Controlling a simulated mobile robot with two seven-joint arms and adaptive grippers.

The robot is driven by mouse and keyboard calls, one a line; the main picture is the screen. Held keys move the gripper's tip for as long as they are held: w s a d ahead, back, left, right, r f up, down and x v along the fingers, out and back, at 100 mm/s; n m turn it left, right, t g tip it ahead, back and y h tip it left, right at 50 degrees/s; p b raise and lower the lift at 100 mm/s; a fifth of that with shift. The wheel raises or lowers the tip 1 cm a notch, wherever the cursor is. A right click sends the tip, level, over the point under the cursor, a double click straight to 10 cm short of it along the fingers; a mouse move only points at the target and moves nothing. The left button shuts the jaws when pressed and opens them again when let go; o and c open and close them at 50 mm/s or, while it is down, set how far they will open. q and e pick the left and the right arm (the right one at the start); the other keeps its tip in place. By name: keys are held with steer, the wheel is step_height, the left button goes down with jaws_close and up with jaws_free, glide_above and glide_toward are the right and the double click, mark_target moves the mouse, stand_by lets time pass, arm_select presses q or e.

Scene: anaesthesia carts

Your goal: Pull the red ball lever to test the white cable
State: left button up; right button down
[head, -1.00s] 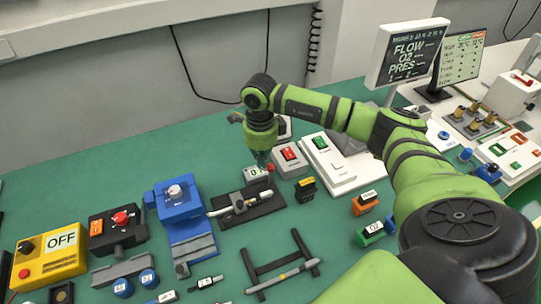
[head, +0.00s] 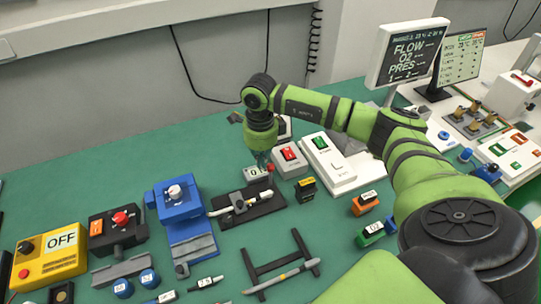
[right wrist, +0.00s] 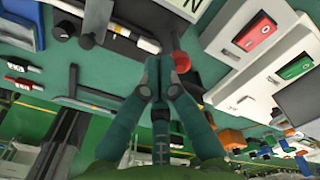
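The red ball (head: 270,167) of the lever sits at the right end of a small pale box (head: 254,173) with a display. It also shows in the right wrist view (right wrist: 181,61). My right gripper (head: 262,158) points down over this box. In the right wrist view its fingertips (right wrist: 157,72) are together, close beside the ball, with nothing visible between them. I cannot tell whether they touch the ball. A pale cable-like piece (head: 240,205) lies on a black holder in front of the box; I cannot tell for sure that it is the white cable. My left gripper is out of view.
A grey box with a red switch (head: 289,154) and a white box with a green switch (head: 320,143) stand right of the gripper. A blue device (head: 176,200) stands left. A black rack (head: 266,266) lies in front. Green table is clear behind left.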

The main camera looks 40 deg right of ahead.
steer(key=shift+f, duration=0.2)
steer(key=shift+f+b, duration=1.85)
steer(key=shift+s+d, duration=0.1)
steer(key=shift+d, duration=0.2)
steer(key=shift+s+d+f+b, duration=0.2)
steer(key=shift+d+b, duration=0.1)
steer(key=shift+d, duration=0.5)
steer(key=shift+s+d+f+b, duration=0.15)
steer(key=shift+d+b, duration=0.15)
steer(key=shift+d, duration=0.5)
steer(key=shift+w+a+r, duration=0.1)
steer(key=shift+w+a, duration=0.1)
steer(key=shift+a, duration=0.65)
steer(key=shift+w+a+f, duration=0.1)
steer(key=shift+w+a, duration=0.1)
steer(key=shift+a, duration=0.6)
steer(key=shift+w+a+r, duration=0.1)
steer(key=shift+w+a, duration=0.1)
steer(key=shift+a, duration=0.65)
steer(key=shift+r, duration=0.1)
step_height(320, 180, up, 7)
steer(key=p, duration=0.4)
